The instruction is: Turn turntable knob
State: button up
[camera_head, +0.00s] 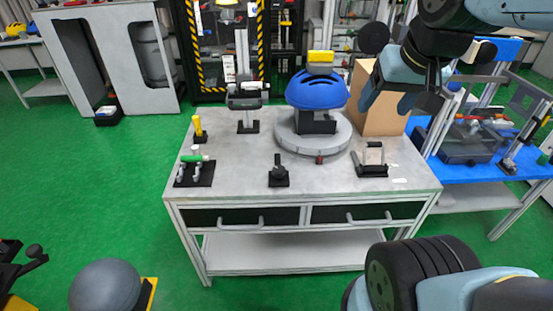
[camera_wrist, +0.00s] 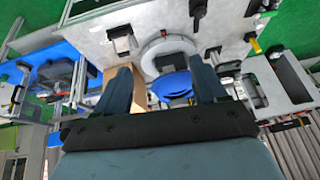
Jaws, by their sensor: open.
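The round light-grey turntable (camera_head: 341,143) sits at the back right of the workbench. A blue helmet (camera_head: 317,92) rests above it on a dark stand, with a yellow block (camera_head: 320,57) on top. A small dark-red knob (camera_head: 319,159) shows at the turntable's front edge. My gripper (camera_head: 386,106) is open and empty, in the air right of the helmet and in front of the cardboard box in the head view.
A cardboard box (camera_head: 378,122) stands right of the turntable. The grey workbench (camera_head: 240,175) also bears a black-based holder (camera_head: 371,160), a small black fixture (camera_head: 279,173), a yellow-topped item (camera_head: 198,128) and a tall stand (camera_head: 246,98). A blue table (camera_head: 480,171) adjoins on the right.

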jog(key=w+f+m, duration=0.1)
jog(key=w, duration=0.1)
jog(key=w+a+f+m+g+y, duration=0.1)
jog(key=w, duration=0.1)
jog(key=w+a+f+m+y, duration=0.1)
jog(key=w, duration=0.1)
jog(key=shift+w+m+g, duration=0.2)
jog(key=shift+m+g, duration=0.1)
jog(key=shift+g, duration=0.1)
jog(key=m+g+y, duration=0.2)
jog(key=m+g, duration=0.1)
jog(key=m, duration=1.1)
send_over(279, 168)
jog(key=d, duration=0.6)
notch_tip(279, 168, down, 21)
jog(key=shift+s+a+x, duration=0.1)
jog(key=shift+s+x, duration=0.1)
jog(key=shift+x, duration=2.05)
jog(key=shift+s+a+x, duration=0.1)
jog(key=shift+s+x, duration=0.05)
jog(key=shift+x, duration=2.15)
jog(key=shift+s+x, duration=0.2)
jog(key=shift+x, duration=2.05)
jog(key=c, duration=1)
jog(key=shift+a+r, duration=0.1)
jog(key=shift+a, duration=0.2)
jog(key=shift+w+d+g, duration=0.1)
jog(key=shift+d+g, duration=0.2)
